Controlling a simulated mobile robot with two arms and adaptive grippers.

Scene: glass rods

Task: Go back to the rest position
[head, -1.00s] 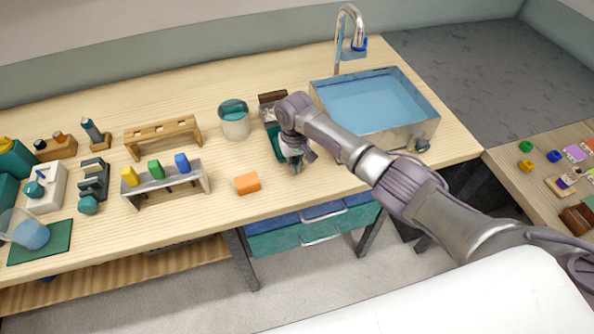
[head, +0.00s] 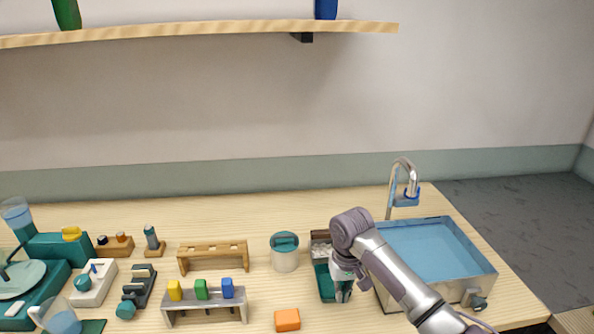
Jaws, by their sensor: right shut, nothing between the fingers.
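My right gripper (head: 343,291) is in the head view, at the end of my right arm coming in from the lower right. It points down over the front part of a green and brown tray (head: 323,272), just left of the sink. It is shut with nothing between the fingers. The arm and gripper hide part of the tray and the sink's left side. My left gripper is not in view.
The sink (head: 480,285) with a tap (head: 403,165) is on the right. A lidded jar (head: 285,256), an orange block (head: 287,320), a wooden rack (head: 213,256) and a grey rack (head: 204,306) with coloured stoppers stand to the left. A shelf (head: 200,33) crosses above.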

